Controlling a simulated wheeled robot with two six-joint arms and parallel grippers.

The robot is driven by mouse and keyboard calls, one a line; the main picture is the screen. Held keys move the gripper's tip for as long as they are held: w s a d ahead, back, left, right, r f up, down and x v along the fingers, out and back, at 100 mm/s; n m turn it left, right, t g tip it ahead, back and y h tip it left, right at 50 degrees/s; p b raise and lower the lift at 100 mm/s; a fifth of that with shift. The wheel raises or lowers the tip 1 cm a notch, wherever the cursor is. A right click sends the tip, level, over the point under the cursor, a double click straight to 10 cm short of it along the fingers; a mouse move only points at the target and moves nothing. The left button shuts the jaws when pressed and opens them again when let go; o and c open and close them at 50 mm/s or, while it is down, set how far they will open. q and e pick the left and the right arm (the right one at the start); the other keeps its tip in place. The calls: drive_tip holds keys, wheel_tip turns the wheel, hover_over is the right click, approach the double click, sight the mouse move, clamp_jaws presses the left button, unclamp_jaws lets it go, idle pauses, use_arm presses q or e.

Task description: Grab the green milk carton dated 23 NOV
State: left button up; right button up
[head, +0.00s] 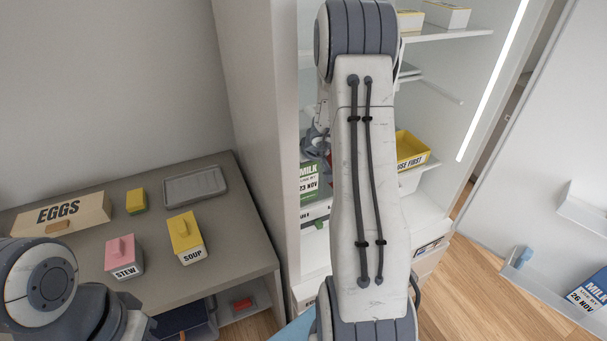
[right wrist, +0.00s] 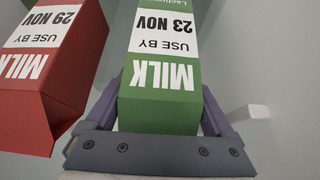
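The green milk carton (head: 309,181) with the 23 NOV label stands in the fridge, partly hidden by my right arm in the head view. In the right wrist view the green carton (right wrist: 160,60) shows its MILK, USE BY 23 NOV label upside down. My right gripper (right wrist: 163,78) has its fingers on either side of the carton; a narrow gap shows at the right finger, so it looks open around it. In the head view the right gripper (head: 317,143) is mostly hidden behind my arm. My left arm is at the lower left; its gripper is not clearly visible.
A red milk carton (right wrist: 45,70) dated 29 NOV is close beside the green one. A yellow USE FIRST bin (head: 411,150) is on the fridge shelf. A blue milk carton (head: 590,290) sits in the door rack. A counter (head: 225,240) holds eggs, stew and soup containers.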

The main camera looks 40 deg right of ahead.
drive_tip(key=shift+w+r, duration=0.1)
drive_tip(key=shift+r, duration=0.3)
clamp_jaws()
